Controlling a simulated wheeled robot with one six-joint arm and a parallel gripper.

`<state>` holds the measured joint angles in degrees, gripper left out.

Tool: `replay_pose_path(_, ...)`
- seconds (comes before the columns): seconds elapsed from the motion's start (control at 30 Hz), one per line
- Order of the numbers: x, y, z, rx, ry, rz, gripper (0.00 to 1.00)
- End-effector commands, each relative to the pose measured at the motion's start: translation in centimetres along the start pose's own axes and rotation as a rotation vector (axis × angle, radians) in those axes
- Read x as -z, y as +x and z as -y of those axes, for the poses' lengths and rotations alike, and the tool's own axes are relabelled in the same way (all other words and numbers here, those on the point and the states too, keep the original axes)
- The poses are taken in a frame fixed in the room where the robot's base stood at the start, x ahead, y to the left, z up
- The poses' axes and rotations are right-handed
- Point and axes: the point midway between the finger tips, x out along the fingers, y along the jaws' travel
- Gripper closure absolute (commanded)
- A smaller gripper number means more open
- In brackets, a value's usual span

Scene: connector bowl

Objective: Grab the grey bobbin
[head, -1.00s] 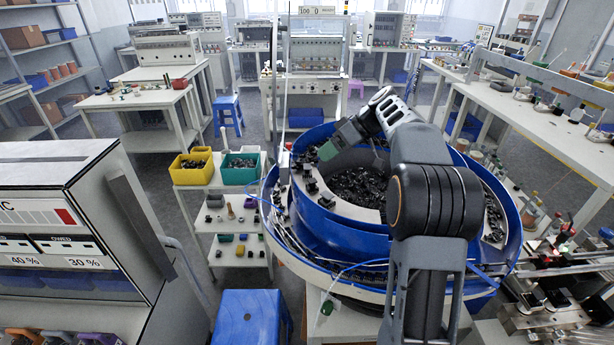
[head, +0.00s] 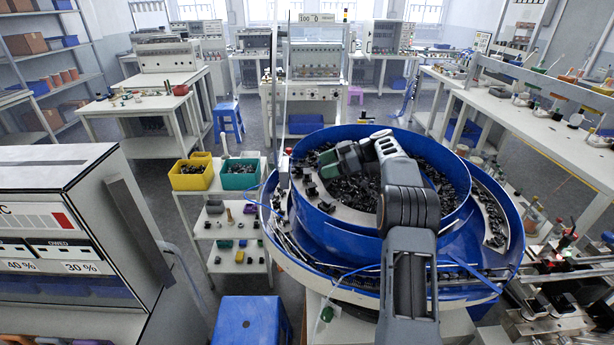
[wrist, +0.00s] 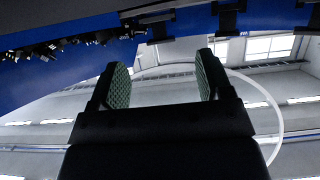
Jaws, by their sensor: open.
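My gripper (head: 338,160) has green finger pads and hangs over the blue connector bowl (head: 310,215), at the left part of its inner ring. In the wrist view my gripper (wrist: 161,78) is open, with nothing between its two pads. I cannot pick out a grey bobbin with certainty in either view. Several small pieces stand on the shelves of the white cart left of the bowl, among them a small greyish one (head: 215,207); it is too small to identify. My gripper is well apart from that cart. My arm hides part of the bowl.
Black connectors (head: 352,190) fill the bowl; some also show in the wrist view (wrist: 75,42). A yellow bin (head: 191,174) and a teal bin (head: 240,173) top the cart. A blue stool (head: 247,320) stands in front. A machine cabinet (head: 60,220) is at left.

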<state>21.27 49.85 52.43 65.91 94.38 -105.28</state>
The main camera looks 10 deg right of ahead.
Motion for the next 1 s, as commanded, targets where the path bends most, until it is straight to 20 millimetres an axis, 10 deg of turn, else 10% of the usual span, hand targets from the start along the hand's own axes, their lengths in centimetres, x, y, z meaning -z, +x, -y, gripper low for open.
replay_pose_path(1.0, 0.2, 6.7, 0.1, 0.0, 0.001, 0.001, 0.31)
